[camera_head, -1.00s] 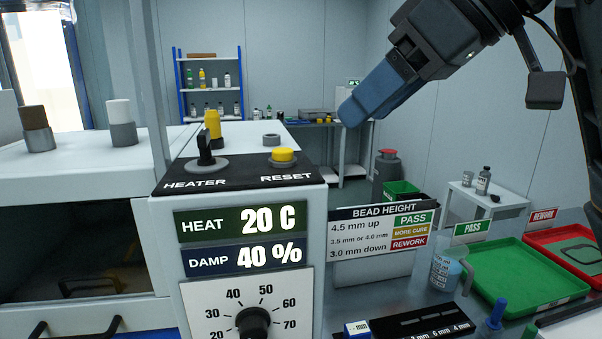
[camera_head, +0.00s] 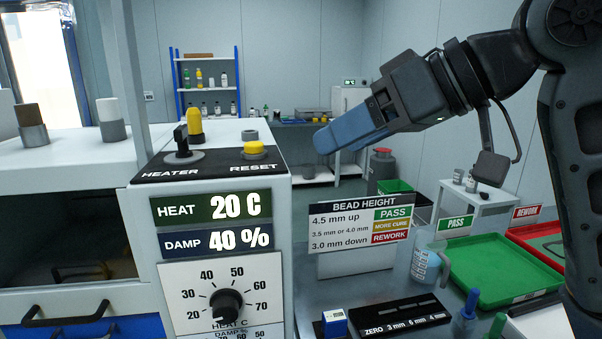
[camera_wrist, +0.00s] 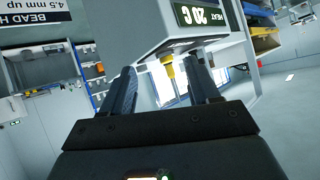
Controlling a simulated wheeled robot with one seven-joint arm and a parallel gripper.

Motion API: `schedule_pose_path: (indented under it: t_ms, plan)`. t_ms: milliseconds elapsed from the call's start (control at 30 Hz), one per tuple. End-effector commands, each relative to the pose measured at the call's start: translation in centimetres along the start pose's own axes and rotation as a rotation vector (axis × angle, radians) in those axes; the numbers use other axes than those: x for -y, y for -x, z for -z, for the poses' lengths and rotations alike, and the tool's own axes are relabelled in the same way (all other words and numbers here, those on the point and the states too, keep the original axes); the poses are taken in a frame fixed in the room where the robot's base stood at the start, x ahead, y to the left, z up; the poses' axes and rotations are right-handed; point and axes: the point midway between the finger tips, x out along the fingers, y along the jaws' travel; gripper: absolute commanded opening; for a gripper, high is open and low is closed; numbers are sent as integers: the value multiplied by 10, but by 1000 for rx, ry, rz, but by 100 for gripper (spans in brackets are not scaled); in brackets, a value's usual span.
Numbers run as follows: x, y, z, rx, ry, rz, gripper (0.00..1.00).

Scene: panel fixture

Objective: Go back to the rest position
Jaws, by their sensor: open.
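My gripper (camera_head: 328,143) is raised in the air, to the right of the control panel (camera_head: 222,210) and above the bead height sign (camera_head: 357,222). Its blue fingers point left in the head view. In the wrist view my gripper (camera_wrist: 158,80) has its two fingers apart with nothing held between them. The panel there appears upside down beyond the fingertips. The panel carries a black heater switch (camera_head: 182,141), a yellow reset button (camera_head: 254,150) and a dial (camera_head: 227,305). Its displays read HEAT 20 C and DAMP 40 %.
A green PASS tray (camera_head: 492,268), a red REWORK tray (camera_head: 540,243) and a jug (camera_head: 425,262) stand at the right. A black gauge block (camera_head: 405,315) and a small blue-and-white block (camera_head: 334,322) lie in front. The air around my gripper looks clear.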

Motion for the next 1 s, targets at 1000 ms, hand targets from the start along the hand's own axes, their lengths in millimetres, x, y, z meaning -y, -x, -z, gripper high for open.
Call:
schedule_pose_path:
  t_ms: [1000]
  plan:
    - [-11, -84, -253, -591, -635, -303, 61]
